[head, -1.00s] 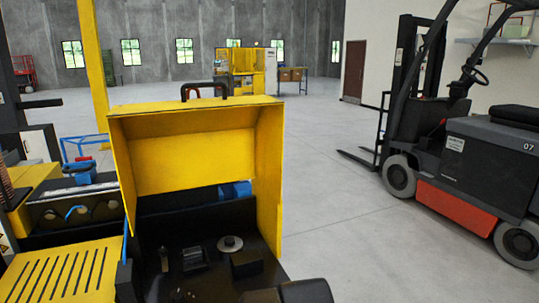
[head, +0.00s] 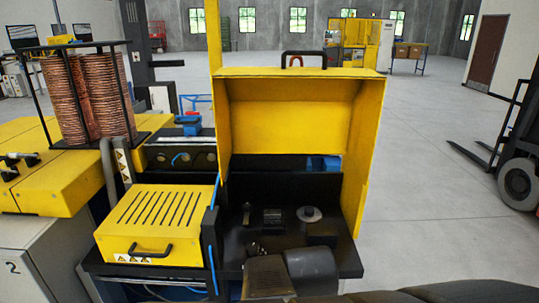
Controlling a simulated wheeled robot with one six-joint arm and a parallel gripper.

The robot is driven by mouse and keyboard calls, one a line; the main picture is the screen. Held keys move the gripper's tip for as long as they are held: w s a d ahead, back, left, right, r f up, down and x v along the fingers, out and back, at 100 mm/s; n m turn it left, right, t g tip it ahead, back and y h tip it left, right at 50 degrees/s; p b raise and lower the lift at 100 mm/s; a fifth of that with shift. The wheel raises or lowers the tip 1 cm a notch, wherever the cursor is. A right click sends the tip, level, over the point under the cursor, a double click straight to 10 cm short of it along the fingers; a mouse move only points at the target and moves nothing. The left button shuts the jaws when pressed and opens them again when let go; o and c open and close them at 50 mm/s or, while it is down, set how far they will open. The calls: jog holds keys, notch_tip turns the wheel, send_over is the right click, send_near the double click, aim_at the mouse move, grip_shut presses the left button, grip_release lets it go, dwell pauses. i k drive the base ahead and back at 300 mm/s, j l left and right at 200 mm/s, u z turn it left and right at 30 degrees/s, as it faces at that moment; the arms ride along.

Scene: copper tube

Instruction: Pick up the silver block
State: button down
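A small, dark silvery block (head: 272,217) sits on the black work surface inside the open yellow machine hood, left of a round silver disc. It looks small and dim at this distance. Dark grey rounded parts at the bottom centre of the head view appear to be my own arm, in front of the work surface's near edge. I see no gripper fingers, so I cannot tell whether they are open or shut.
The silver disc (head: 309,214) and a black box (head: 321,234) are right of the block. Small fittings (head: 255,248) stand nearer. The yellow hood (head: 292,125) encloses the back and sides. A slotted yellow cover (head: 155,221) is at left.

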aim_at(271, 217)
jog(key=i+u, duration=0.3)
jog(key=u, duration=0.15)
jog(key=i+l+u, duration=0.2)
jog(key=u, duration=0.25)
jog(key=i, duration=0.1)
